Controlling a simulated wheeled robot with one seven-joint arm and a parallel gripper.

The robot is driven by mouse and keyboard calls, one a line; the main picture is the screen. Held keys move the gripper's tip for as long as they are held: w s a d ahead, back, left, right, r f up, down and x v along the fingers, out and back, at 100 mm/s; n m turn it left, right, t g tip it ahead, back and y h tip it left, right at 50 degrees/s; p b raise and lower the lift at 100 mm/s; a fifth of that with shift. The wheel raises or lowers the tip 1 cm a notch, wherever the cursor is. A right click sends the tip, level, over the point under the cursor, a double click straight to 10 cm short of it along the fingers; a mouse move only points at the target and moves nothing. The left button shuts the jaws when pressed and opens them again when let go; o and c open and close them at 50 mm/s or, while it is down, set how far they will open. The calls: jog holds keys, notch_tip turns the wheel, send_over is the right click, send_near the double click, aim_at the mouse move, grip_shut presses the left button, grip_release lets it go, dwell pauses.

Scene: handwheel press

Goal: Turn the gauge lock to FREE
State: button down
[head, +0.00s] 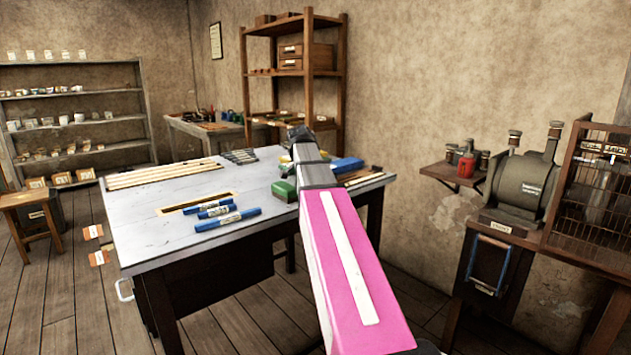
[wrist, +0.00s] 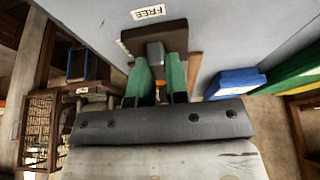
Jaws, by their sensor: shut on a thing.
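The gauge lock (wrist: 154,50) shows in the wrist view as a small grey block on a dark brown bar, set on the grey table surface. A white FREE label (wrist: 148,12) lies just beyond the dark bar, upside down in this view. My gripper (wrist: 159,72) has green fingers on either side of the grey block and is shut on it. In the head view my pink arm reaches over the table, and the lock is hidden behind the arm's end. Which way the lock points cannot be told surely.
In the head view, a green block (head: 284,191) and a blue block (head: 347,165) lie beside my arm on the workbench (head: 135,225). Several blue tubes (head: 227,219) lie near its front edge. A grey machine (head: 523,190) stands at the right, with floor between.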

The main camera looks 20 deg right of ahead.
jog(key=c, duration=1.1)
grip_release()
jog(key=v, duration=1)
jog(key=shift+s+a+r, duration=0.1)
jog(key=shift+a+r, duration=0.05)
jog(key=shift+r, duration=0.2)
